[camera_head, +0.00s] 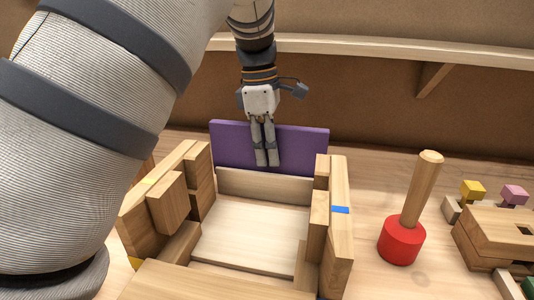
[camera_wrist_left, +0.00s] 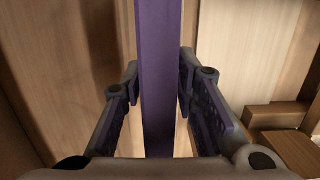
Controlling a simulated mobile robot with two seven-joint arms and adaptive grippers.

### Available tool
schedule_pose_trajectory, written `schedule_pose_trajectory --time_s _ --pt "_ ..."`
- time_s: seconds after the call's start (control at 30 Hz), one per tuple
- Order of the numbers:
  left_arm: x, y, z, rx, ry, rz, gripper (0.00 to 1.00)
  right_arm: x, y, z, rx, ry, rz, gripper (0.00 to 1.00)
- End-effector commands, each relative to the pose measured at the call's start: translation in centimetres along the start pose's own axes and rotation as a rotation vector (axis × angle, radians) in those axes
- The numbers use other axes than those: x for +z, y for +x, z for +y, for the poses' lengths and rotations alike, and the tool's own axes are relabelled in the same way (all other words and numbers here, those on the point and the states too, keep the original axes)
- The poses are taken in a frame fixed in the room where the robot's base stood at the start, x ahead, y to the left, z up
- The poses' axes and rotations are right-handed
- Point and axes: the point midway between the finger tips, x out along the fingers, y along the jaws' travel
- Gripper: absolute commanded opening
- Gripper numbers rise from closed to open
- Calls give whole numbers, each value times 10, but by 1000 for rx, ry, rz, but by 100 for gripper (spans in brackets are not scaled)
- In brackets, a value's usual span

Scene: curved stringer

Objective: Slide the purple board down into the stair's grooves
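The purple board (camera_head: 301,148) stands upright on its long edge at the far end of the wooden stair (camera_head: 341,215), behind a light cross board. Its lower part is hidden, so I cannot tell whether its ends sit in the grooves. My left gripper (camera_head: 266,163) reaches down over the board's top edge near its middle. In the left wrist view, the board (camera_wrist_left: 160,80) shows edge-on between the two fingertips (camera_wrist_left: 160,76), which lie close against both faces. My right gripper is not in view.
A red mallet (camera_head: 401,242) with an upright wooden handle stands right of the stair. Wooden blocks with yellow (camera_head: 473,189) and pink (camera_head: 515,194) pieces lie at the far right. A wooden ledge (camera_head: 370,48) runs along the back wall.

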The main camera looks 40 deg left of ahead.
Motion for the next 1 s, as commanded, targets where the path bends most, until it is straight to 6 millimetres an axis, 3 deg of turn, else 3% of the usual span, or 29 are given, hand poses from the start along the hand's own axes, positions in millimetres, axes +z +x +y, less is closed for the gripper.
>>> schedule_pose_trajectory --time_s 0.1,0.43,0.57,0.67,1.0 --pt "0 0 0 0 0 0 0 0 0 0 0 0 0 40" --pt "0 -2 0 1 0 -1 0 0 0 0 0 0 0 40" --pt "2 -14 1 4 0 -2 0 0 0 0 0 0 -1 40" --pt "4 -35 2 7 2 -1 0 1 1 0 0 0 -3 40" --pt "18 -143 2 4 2 0 0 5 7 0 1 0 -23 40"
